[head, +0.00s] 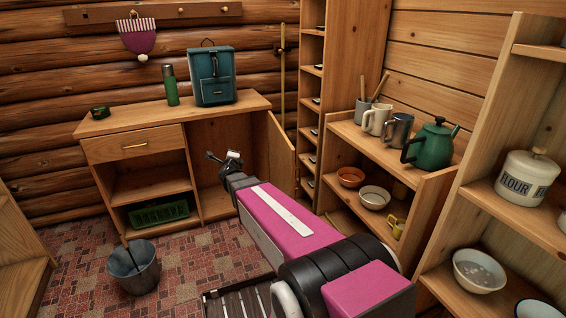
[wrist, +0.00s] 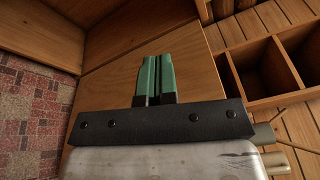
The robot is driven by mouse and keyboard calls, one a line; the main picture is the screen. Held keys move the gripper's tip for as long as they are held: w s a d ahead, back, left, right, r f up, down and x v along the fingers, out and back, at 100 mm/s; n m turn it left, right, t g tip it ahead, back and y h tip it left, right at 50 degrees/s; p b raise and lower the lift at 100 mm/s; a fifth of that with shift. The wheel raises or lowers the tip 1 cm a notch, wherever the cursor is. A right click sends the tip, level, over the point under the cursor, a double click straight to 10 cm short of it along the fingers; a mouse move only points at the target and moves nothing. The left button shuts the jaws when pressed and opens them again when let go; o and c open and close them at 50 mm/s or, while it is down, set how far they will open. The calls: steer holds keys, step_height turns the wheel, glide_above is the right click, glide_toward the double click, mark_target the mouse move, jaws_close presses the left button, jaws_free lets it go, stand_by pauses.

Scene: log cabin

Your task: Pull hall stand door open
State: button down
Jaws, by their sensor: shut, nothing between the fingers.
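The hall stand (head: 137,147) is a wooden cabinet against the log wall, with a drawer, open shelves at left and a compartment at right. Its door (head: 281,158) stands wide open, swung out on the right side, so the compartment's inside shows. My gripper (head: 226,156) is in front of the open compartment, to the left of the door. In the wrist view its green fingers (wrist: 155,75) are together and empty, with a wood panel (wrist: 105,95), apparently the door, behind them. I cannot tell whether they touch it.
A teal backpack (head: 212,76) and green flask (head: 170,85) stand on top. A bucket (head: 134,267) stands on the floor at front left. A tall pigeonhole unit (head: 311,80) and a low shelf with a kettle (head: 430,145) are close on the right.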

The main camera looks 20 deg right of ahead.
steer(key=d+r+m+g+h, duration=0.1)
steer(key=d+m+h, duration=0.2)
steer(key=m+h, duration=0.4)
steer(key=m+g+h, duration=0.6)
steer(key=m+g, duration=1.2)
steer(key=m, duration=0.5)
glide_toward(288, 160)
steer(key=d, duration=0.5)
steer(key=s+d, duration=0.1)
steer(key=d, duration=0.1)
steer(key=shift+s+d+f, duration=0.1)
steer(key=shift+d+f, duration=0.05)
steer(key=shift+d, duration=0.1)
steer(key=shift+d, duration=0.3)
steer(key=d+n+t, duration=0.1)
steer(key=d+t, duration=0.1)
steer(key=d, duration=0.8)
steer(key=shift+s+d, duration=0.35)
steer(key=shift+s, duration=0.05)
steer(key=shift+a, duration=0.1)
